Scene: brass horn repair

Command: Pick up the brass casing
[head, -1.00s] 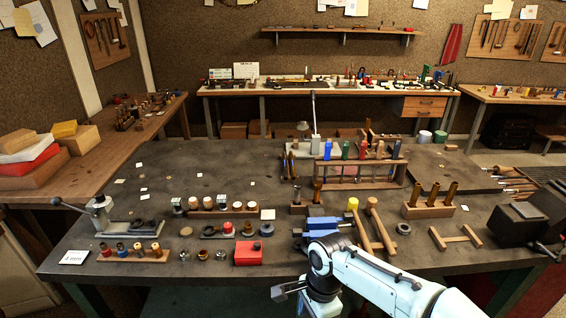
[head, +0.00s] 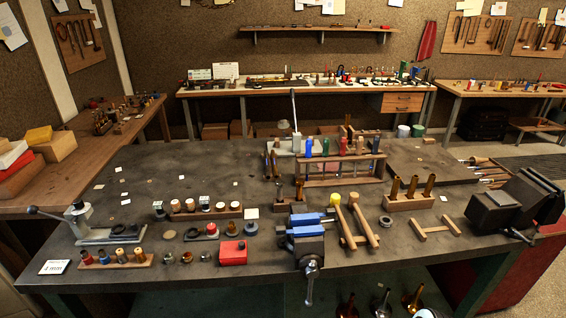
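Three upright brass tubes (head: 412,187), which look like the casings, stand in a wooden block (head: 410,203) on the right half of the bench. Another brass-coloured piece (head: 299,190) stands in a smaller wooden block (head: 290,207) near the middle, behind the blue-jawed vise. I cannot tell which of these is the brass casing. Neither of my grippers shows in the head view.
A blue-jawed vise (head: 307,240) sits at the bench's front edge, with two wooden-handled mallets (head: 357,225) beside it. A black vise (head: 515,205) is at the right. A red box (head: 233,253) lies front centre. The bench's left rear is mostly clear.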

